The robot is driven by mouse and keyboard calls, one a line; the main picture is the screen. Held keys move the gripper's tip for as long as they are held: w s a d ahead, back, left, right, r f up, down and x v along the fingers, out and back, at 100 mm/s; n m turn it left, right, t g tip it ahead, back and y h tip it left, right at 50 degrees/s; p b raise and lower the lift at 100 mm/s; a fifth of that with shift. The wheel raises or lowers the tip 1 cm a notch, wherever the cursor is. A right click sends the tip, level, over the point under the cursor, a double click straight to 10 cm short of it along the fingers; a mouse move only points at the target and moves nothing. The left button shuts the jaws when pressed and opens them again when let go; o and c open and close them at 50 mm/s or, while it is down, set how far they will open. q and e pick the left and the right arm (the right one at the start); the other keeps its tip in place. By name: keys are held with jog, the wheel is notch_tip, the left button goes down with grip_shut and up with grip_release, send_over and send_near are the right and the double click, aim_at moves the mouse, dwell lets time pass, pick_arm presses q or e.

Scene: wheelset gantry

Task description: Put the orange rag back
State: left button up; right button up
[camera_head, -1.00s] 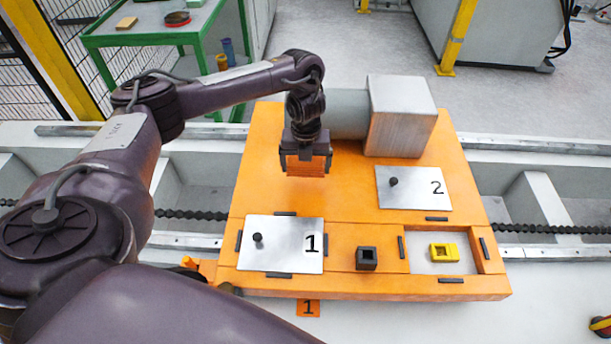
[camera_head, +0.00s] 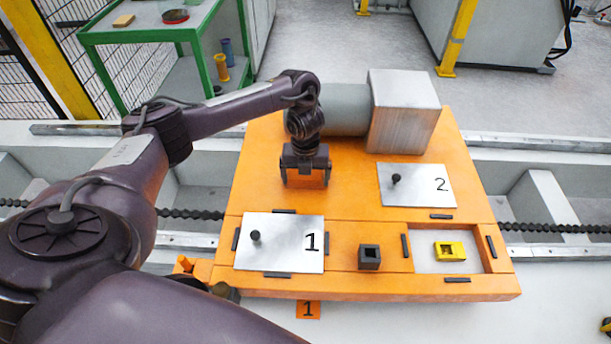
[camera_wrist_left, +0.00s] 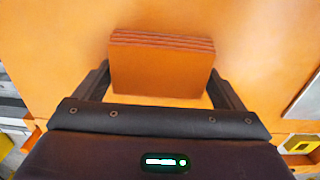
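The orange rag (camera_wrist_left: 160,65) is a folded, layered block in the left wrist view. It sits between the two fingers of my left gripper (camera_wrist_left: 160,80), its sides against them. In the head view my left gripper (camera_head: 306,178) points down over the back middle of the orange platform (camera_head: 350,190). The rag is hard to make out there against the similar orange. I cannot tell whether it touches the platform. My right gripper does not show.
Metal plate 1 (camera_head: 280,255) and metal plate 2 (camera_head: 430,190) have black knobs. A dark square block (camera_head: 369,258) and a yellow block (camera_head: 449,251) lie at the front. A green cart (camera_head: 190,75) is beyond.

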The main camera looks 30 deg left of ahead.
pick_arm(q)
jog(key=shift+o, duration=0.9)
jog(key=shift+r, duration=0.1)
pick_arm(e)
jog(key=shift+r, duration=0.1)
pick_arm(q)
jog(key=shift+r+p, duration=0.3)
jog(key=shift+r, duration=0.05)
notch_tip(320, 180, up, 4)
jog(key=shift+r+p, duration=0.15)
jog(key=shift+p, duration=1.1)
notch_tip(320, 180, up, 7)
jog(key=p, duration=0.3)
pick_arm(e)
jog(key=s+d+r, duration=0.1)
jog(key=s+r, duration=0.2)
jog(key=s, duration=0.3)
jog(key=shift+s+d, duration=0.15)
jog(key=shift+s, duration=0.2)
